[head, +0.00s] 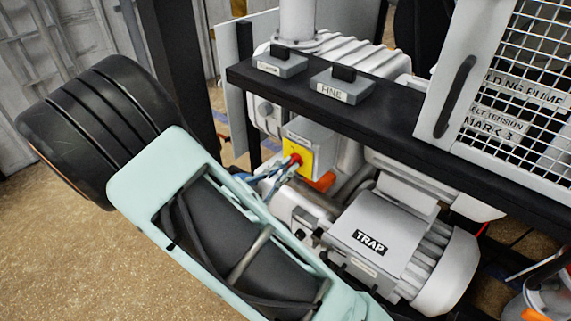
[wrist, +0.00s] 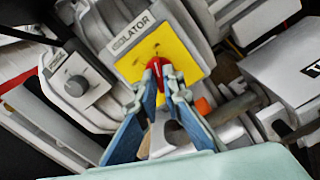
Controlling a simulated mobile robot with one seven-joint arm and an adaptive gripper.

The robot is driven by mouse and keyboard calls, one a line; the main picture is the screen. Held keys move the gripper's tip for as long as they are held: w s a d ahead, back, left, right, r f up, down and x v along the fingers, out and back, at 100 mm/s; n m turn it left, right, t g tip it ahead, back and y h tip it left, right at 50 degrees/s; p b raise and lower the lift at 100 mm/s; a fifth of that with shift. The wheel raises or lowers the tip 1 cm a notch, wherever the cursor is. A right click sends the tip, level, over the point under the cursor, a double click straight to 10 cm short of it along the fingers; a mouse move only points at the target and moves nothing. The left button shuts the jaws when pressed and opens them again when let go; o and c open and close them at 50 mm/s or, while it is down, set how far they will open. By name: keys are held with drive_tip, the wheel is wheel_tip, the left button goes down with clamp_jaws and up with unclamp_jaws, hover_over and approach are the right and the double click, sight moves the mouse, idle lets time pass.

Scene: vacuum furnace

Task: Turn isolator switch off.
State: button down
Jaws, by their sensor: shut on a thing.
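The isolator switch has a yellow plate (wrist: 188,52) under a label reading "ISOLATOR" and a red handle (wrist: 155,67) at its middle. In the head view my gripper (head: 281,171) reaches the handle from the lower left. The fingers hide the handle's lower part.
A grey box with a round dark knob (wrist: 75,85) is left of the isolator. A motor labelled "TRAP" (head: 369,243) stands at the right, close to my arm. A black frame beam (head: 390,130) runs above, bearing "FINE" (head: 341,88) and another small block. An orange part (head: 322,181) is just below the switch.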

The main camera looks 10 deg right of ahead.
drive_tip(key=n+p, duration=0.5)
drive_tip(key=shift+r, duration=0.25)
drive_tip(key=n+p, duration=0.4)
drive_tip(key=n, duration=0.1)
drive_tip(key=shift+s+f, duration=0.1)
drive_tip(key=shift+f, duration=0.1)
drive_tip(key=shift+n, duration=0.4)
drive_tip(key=c, duration=2.1)
unclamp_jaws()
drive_tip(key=v, duration=1.2)
